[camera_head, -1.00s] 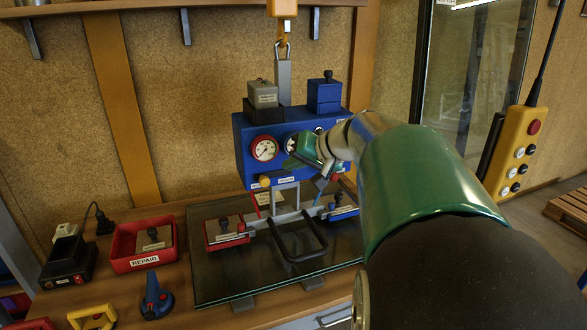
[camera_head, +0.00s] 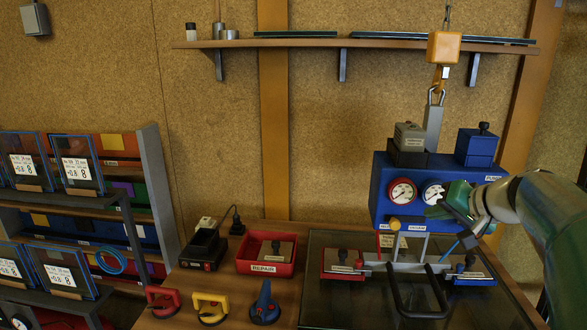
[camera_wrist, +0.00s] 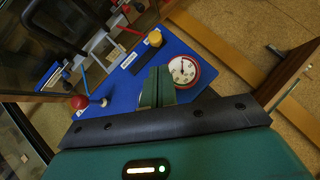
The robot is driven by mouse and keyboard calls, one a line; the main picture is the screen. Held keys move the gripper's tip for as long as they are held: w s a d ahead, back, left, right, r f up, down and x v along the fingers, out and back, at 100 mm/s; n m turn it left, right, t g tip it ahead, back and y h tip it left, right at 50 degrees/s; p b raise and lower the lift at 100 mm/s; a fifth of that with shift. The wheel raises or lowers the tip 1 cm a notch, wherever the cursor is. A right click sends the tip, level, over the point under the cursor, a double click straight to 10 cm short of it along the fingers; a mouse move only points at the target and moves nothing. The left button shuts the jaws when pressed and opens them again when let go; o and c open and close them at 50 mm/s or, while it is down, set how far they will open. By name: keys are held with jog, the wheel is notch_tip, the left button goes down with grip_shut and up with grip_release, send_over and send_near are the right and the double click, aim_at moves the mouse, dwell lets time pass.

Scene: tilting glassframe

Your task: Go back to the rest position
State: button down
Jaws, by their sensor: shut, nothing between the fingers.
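My gripper (camera_wrist: 158,88) is shut and empty in the wrist view, its green fingers together in front of the blue panel (camera_wrist: 128,75), beside a red-rimmed gauge (camera_wrist: 183,69). In the head view my green arm reaches in from the right edge. My gripper there (camera_head: 440,205) is in front of the blue lifting unit (camera_head: 380,197), near its white gauge (camera_head: 433,193); its fingertips are hard to make out. The unit hangs from an orange hoist hook (camera_head: 444,48) above a glass pane (camera_head: 330,290) with suction pads on it.
A red REPAIR tray (camera_head: 266,268), a black device (camera_head: 203,251), yellow (camera_head: 210,307) and red (camera_head: 162,300) handles and a blue suction cup (camera_head: 265,305) stand on the bench left of the glass. A rack of labelled panes (camera_head: 75,165) is at the far left. A shelf (camera_head: 300,43) runs above.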

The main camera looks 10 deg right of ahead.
jog(key=s+a+f+n+g, duration=0.1)
jog(key=s+a+f+g, duration=0.15)
jog(key=a, duration=0.55)
jog(key=s+a+f+n+g, duration=0.15)
jog(key=s+a, duration=0.25)
jog(key=a, duration=0.4)
jog(key=s+a+f+n+h, duration=0.1)
jog(key=s+a+f+n, duration=0.1)
jog(key=s+a+f, duration=0.2)
jog(key=s+a+f+n+g+h, duration=0.1)
jog(key=s+a+f, duration=0.2)
jog(key=s, duration=0.5)
jog(key=shift+s+a+f+n+h, duration=0.3)
jog(key=shift+a+f+n, duration=0.1)
jog(key=shift+f, duration=0.2)
